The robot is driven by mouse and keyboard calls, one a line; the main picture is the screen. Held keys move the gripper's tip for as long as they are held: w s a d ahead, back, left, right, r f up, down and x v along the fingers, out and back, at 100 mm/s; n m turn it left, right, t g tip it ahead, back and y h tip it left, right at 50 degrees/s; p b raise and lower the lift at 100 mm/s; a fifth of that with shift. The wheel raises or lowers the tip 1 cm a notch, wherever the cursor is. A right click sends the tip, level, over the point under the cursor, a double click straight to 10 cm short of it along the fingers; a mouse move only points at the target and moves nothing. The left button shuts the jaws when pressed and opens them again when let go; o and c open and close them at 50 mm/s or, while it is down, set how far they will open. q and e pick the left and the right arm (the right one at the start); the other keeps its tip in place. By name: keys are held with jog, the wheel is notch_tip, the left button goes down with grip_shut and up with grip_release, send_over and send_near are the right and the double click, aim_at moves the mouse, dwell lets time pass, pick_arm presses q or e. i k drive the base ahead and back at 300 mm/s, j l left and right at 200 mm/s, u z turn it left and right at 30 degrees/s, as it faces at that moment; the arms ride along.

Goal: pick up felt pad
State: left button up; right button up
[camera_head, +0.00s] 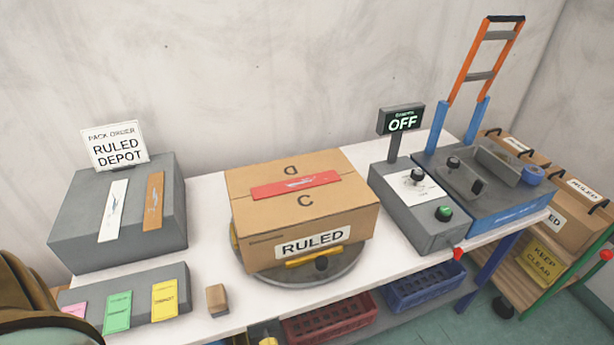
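A small tan-brown block (217,300) stands on the white table near its front edge, left of the turntable. It may be the felt pad, but I cannot tell for sure. Nothing touches it. No other thing is clearly a felt pad. Neither of my grippers is in view.
A closed carton marked RULED (303,214) sits on a round turntable (300,276). A grey block with two strips (118,214) stands left, behind a grey card holder (140,322). A grey control box (418,218) stands right. Crates (330,322) lie below.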

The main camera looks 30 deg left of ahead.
aim_at(217, 301)
jog(key=u, duration=1.8)
jog(key=j+z, duration=0.25)
jog(key=k+l, duration=0.05)
jog(key=l, duration=0.05)
